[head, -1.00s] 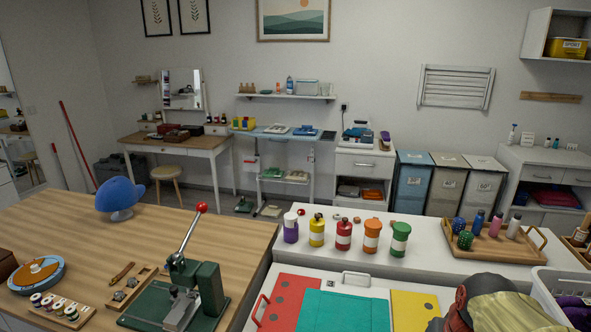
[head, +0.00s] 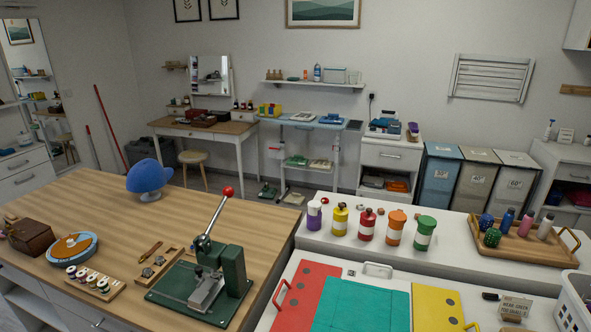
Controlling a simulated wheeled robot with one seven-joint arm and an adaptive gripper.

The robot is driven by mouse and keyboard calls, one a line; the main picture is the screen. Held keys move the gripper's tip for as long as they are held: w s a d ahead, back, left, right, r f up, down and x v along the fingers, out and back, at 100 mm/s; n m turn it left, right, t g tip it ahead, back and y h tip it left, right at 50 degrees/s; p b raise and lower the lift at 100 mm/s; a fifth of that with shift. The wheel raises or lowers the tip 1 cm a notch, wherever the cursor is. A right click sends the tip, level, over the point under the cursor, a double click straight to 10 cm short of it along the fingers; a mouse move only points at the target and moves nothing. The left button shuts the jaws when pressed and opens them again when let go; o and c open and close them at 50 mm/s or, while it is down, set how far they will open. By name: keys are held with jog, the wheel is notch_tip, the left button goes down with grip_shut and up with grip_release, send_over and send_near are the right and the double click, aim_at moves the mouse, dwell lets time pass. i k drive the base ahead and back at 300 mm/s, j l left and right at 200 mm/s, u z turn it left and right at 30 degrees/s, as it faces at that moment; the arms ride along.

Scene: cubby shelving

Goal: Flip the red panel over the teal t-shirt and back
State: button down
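The red panel (head: 304,296) lies flat at the left of a white folding board at the bottom centre of the head view. It has dark round holes and a red handle (head: 281,293) on its left edge. The teal t-shirt (head: 361,308) lies flat beside it, in the middle of the board, its lower part cut off by the frame. A yellow panel (head: 438,309) lies flat on the right side. My gripper is not in view.
Several coloured bottles (head: 366,225) stand on a ledge behind the board. A wooden tray (head: 535,251) with bottles is at the right, above a white basket (head: 574,300). A green press (head: 207,283) with a raised lever stands on the wooden table at the left.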

aim_at(297, 313)
jog(key=i+j, duration=0.15)
jog(key=j, duration=0.3)
jog(key=i+j, duration=0.1)
jog(key=j, duration=0.35)
jog(key=i+j, duration=0.15)
jog(key=j, duration=0.3)
